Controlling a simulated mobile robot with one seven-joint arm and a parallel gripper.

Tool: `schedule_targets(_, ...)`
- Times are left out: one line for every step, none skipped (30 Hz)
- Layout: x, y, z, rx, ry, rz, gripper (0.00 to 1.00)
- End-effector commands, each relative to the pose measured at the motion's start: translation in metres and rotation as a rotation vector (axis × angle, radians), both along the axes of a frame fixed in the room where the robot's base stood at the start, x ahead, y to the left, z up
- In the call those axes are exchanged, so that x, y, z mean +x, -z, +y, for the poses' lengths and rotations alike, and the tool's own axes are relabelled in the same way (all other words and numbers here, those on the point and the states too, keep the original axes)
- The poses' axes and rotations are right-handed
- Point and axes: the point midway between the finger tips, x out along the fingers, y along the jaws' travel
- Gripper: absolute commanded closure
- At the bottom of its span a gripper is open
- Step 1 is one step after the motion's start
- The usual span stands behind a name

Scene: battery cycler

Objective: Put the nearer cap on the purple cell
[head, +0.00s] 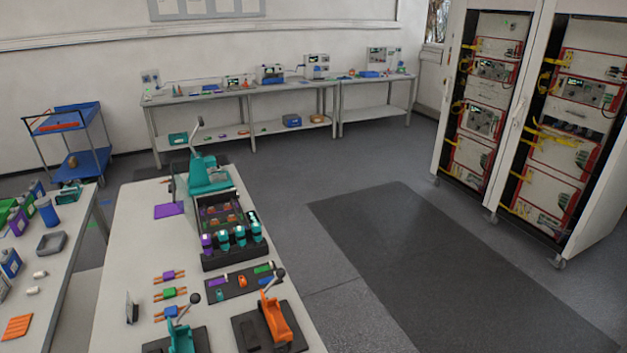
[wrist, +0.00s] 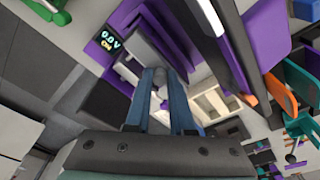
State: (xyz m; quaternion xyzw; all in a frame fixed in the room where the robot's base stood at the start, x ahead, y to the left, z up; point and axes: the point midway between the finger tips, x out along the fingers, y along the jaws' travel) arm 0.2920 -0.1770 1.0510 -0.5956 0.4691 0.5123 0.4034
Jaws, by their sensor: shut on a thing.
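A purple-sided unit with a display reading 0.0 V (wrist: 111,41) is just beyond the fingertips. In the head view a purple-bodied unit (head: 207,242) stands at the left end of a row in a black rack. I cannot make out which purple thing is the cell. My gripper is not visible in the head view.
Teal-bodied units (head: 240,236) stand in the same rack. An orange lever press (head: 274,318) and a teal one (head: 181,339) are at the bench's near end. Small white cylinders (head: 40,274) lie on the left table. The floor at right is clear before tall cabinets (head: 540,120).

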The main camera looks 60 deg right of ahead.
Motion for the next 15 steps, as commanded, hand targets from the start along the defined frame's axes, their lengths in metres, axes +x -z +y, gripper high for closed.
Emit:
schedule_targets(0.0001, -0.0001, -0.0001, 0.0, 0.0, 0.0, 1.0)
schedule_targets(0.0002, -0.0002, 0.0, 0.0, 0.0, 0.0, 1.0)
schedule_targets(0.0001, -0.0002, 0.0, 0.0, 0.0, 0.0, 1.0)
schedule_targets(0.0001, -0.0002, 0.0, 0.0, 0.0, 0.0, 1.0)
schedule_targets(0.0002, -0.0002, 0.0, 0.0, 0.0, 0.0, 0.77)
schedule_targets(0.0002, -0.0002, 0.0, 0.0, 0.0, 0.0, 0.7)
schedule_targets(0.0001, -0.0002, 0.0, 0.0, 0.0, 0.0, 0.64)
schedule_targets(0.0001, -0.0002, 0.0, 0.0, 0.0, 0.0, 0.59)
schedule_targets(0.0002, -0.0002, 0.0, 0.0, 0.0, 0.0, 0.52)
schedule_targets(0.0001, -0.0002, 0.0, 0.0, 0.0, 0.0, 0.46)
schedule_targets(0.0001, -0.0002, 0.0, 0.0, 0.0, 0.0, 0.44)
schedule_targets(0.0001, -0.0002, 0.0, 0.0, 0.0, 0.0, 0.44)
schedule_targets(0.0001, -0.0002, 0.0, 0.0, 0.0, 0.0, 0.44)
schedule_targets(0.0001, -0.0002, 0.0, 0.0, 0.0, 0.0, 0.44)
schedule_targets(0.0001, -0.0002, 0.0, 0.0, 0.0, 0.0, 0.44)
